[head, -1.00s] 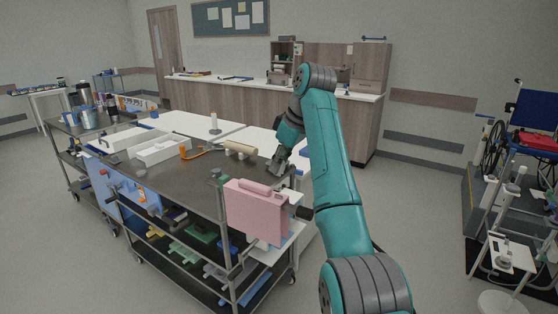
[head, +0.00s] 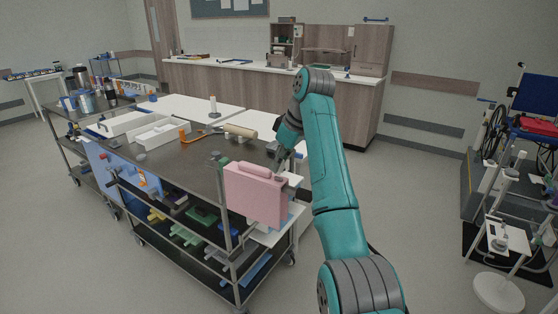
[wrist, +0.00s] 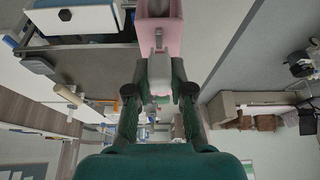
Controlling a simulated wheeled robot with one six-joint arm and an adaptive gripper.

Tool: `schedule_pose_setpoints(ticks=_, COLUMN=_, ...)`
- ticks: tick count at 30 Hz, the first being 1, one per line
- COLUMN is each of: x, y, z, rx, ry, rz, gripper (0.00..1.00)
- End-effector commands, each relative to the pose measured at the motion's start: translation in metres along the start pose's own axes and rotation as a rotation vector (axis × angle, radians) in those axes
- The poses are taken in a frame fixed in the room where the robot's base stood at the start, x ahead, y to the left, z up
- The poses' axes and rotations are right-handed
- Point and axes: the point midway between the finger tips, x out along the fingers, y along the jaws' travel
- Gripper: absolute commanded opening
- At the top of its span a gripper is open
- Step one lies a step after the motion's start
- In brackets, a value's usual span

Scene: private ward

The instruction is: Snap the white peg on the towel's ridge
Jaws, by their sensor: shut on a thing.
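The pink towel (head: 255,195) hangs as a boxy shape at the near right end of the cart, with a rounded ridge (head: 262,171) along its top. My gripper (head: 278,170) is just behind the ridge's right end, pointing down. In the wrist view, my gripper (wrist: 159,88) is shut on a pale grey-white piece, the white peg (wrist: 159,66). The peg's far end overlaps the pink towel (wrist: 160,35) in that view. I cannot tell whether the peg touches the towel or is around its ridge. The peg is not clear in the head view.
The dark cart top (head: 185,165) holds a tan roll (head: 240,131), white trays (head: 158,134) and an orange-handled item (head: 184,134). White tables (head: 195,112) stand behind it. Lower shelves hold several coloured parts. Floor to the right of the cart is open.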

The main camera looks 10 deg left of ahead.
Motion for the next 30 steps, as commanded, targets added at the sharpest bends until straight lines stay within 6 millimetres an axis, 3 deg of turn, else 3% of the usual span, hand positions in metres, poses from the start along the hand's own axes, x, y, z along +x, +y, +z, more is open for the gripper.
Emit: schedule_pose_setpoints(ticks=30, x=0.015, y=0.000, z=0.006, rx=0.000, ry=-0.001, rz=-0.001, gripper=0.00)
